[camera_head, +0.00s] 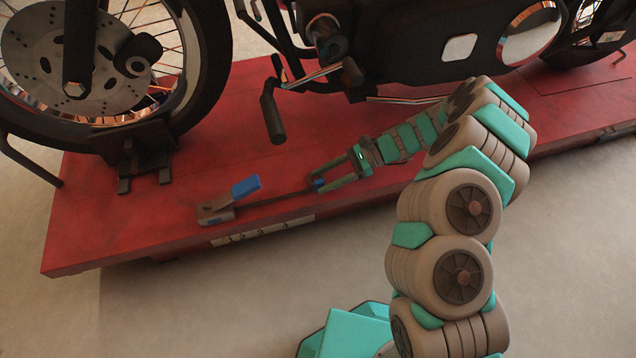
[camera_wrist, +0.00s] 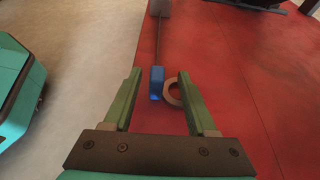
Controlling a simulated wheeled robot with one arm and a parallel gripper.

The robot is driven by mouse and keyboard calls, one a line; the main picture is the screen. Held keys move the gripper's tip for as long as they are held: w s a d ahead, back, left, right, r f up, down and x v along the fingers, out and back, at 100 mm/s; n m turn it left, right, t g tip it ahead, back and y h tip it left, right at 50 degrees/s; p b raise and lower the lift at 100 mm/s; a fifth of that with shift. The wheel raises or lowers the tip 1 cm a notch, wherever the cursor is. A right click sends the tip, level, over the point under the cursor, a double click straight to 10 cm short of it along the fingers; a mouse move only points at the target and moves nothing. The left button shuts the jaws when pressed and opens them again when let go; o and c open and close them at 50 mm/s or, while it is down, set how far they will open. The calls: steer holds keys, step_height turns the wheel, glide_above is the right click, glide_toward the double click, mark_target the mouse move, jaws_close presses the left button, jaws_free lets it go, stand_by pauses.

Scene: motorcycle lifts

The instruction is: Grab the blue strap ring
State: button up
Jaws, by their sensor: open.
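A small blue strap end (camera_head: 319,184) lies at the end of a dark strap on the red lift deck. In the wrist view my gripper (camera_wrist: 159,75) has the blue piece near the middle of the gap, and the ring sits closer to the right finger. Contact with either finger cannot be told.
The dark strap (camera_head: 275,197) runs left to a buckle with a blue lever (camera_head: 246,186) near the front edge of the red deck (camera_head: 110,215). A motorcycle (camera_head: 420,45) stands above, with its footpeg (camera_head: 271,115) behind my gripper. The pale floor (camera_head: 180,310) in front is clear.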

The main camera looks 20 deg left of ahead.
mark_target(314, 185)
steer(key=x, duration=0.4)
steer(key=shift+s+b, duration=0.2)
steer(key=shift+b, duration=0.1)
steer(key=shift+d, duration=0.1)
jaws_close()
